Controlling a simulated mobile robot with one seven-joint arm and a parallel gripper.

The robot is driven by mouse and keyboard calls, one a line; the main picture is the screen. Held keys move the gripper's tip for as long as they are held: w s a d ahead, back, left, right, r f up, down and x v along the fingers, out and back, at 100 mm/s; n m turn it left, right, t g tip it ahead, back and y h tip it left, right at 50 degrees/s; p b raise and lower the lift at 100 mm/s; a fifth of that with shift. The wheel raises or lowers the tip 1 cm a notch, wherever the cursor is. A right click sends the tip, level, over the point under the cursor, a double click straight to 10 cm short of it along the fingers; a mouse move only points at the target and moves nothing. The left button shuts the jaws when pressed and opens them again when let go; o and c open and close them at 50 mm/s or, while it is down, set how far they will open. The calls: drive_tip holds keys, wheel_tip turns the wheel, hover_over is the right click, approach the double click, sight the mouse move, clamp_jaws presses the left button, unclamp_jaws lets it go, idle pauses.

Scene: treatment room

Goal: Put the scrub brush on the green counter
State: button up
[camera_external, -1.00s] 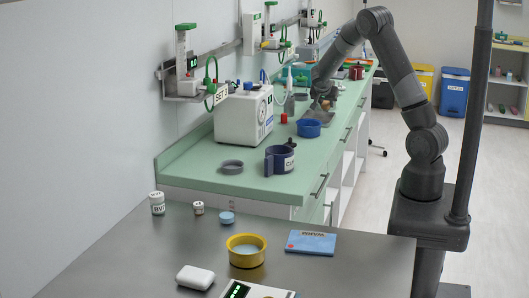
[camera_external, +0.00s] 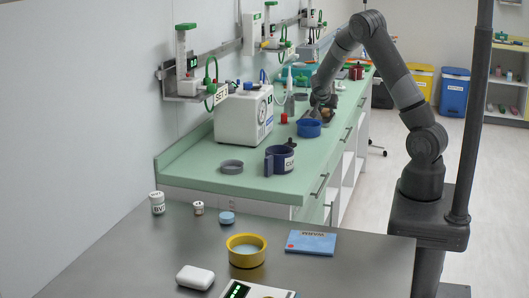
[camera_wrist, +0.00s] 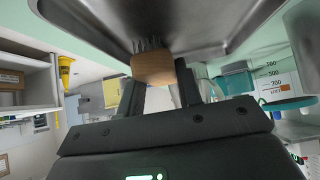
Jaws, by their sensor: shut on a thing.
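The scrub brush (camera_wrist: 153,67) has a pale wooden body and dark bristles, and shows between my gripper's fingers in the wrist view. My gripper (camera_wrist: 160,82) is shut on it. The bristles point toward a shiny metal tray (camera_wrist: 222,30); I cannot tell whether they touch it. In the external view my gripper (camera_external: 322,103) is low over the tray at the far part of the green counter (camera_external: 312,160), and the brush is small and mostly hidden there.
Bare counter lies between the mug and the blue bowl.

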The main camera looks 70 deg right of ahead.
drive_tip(key=shift+f, duration=0.4)
drive_tip(key=shift+s+a+f, duration=0.1)
drive_tip(key=shift+a+f, duration=0.05)
drive_tip(key=shift+f, duration=0.15)
drive_tip(key=o, duration=1.1)
drive_tip(key=shift+f, duration=0.2)
drive_tip(key=shift+o, duration=0.2)
drive_tip(key=shift+s+d+r, duration=0.15)
drive_tip(key=shift+d+r, duration=0.05)
drive_tip(key=shift+r, duration=0.1)
drive_tip(key=shift+a+r, duration=0.2)
drive_tip(key=shift+r, duration=0.1)
drive_tip(key=v, duration=1)
drive_tip(key=shift+w+a, duration=0.35)
drive_tip(key=shift+w, duration=0.05)
